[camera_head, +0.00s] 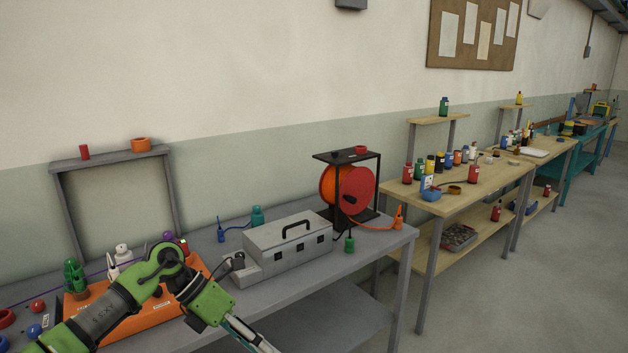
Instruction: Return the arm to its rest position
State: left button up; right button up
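My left arm (112,308), green with dark joints, comes in from the lower left. It bends at a joint over the orange board on the grey bench, and its end points down and right. My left gripper (250,334) is at the bottom edge, in front of the bench's front edge. Its fingertips are cut off or too small to make out, so I cannot tell whether it is open or shut. No held object shows. My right arm and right gripper are not in view.
The grey bench (372,243) carries a grey toolbox (290,249), a red-orange reel (350,190) in a black frame, an orange board (150,330) and small bottles. Wooden benches (470,203) with bottles stand to the right. The floor (540,290) at lower right is clear.

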pick_arm(q)
jog(key=w+d+f+n+t+h, duration=0.65)
jog(key=f+n, duration=0.25)
jog(key=n, duration=0.3)
jog(key=s+a+f+n+t+y, duration=0.2)
jog(key=a+f+n+y, duration=0.15)
jog(key=f+n, duration=0.4)
jog(key=s+a+f+n+t+y, duration=0.25)
jog(key=a+f+n, duration=0.25)
jog(key=f, duration=0.5)
jog(key=s+a+f+n+t+y, duration=0.2)
jog(key=s+a+f+n+y, duration=0.15)
jog(key=f+n, duration=0.4)
jog(key=s+a+f+n+g+y, duration=0.2)
jog(key=s+a+f, duration=0.1)
jog(key=s+f, duration=0.6)
jog(key=s+a+f+n+g+y, duration=0.2)
jog(key=s+a+f+n, duration=0.1)
jog(key=s+f, duration=0.6)
jog(key=s+f+n+g, duration=0.2)
jog(key=s+f+g, duration=0.1)
jog(key=s, duration=1.1)
jog(key=s+a+f+n+g+y, duration=0.1)
jog(key=s+f+n+g, duration=0.2)
jog(key=s, duration=1.2)
notch_tip(320, 180, down, 3)
jog(key=shift+s+a+r+g+y, duration=0.1)
jog(key=shift+s+a+g+y, duration=0.15)
jog(key=shift+g, duration=0.25)
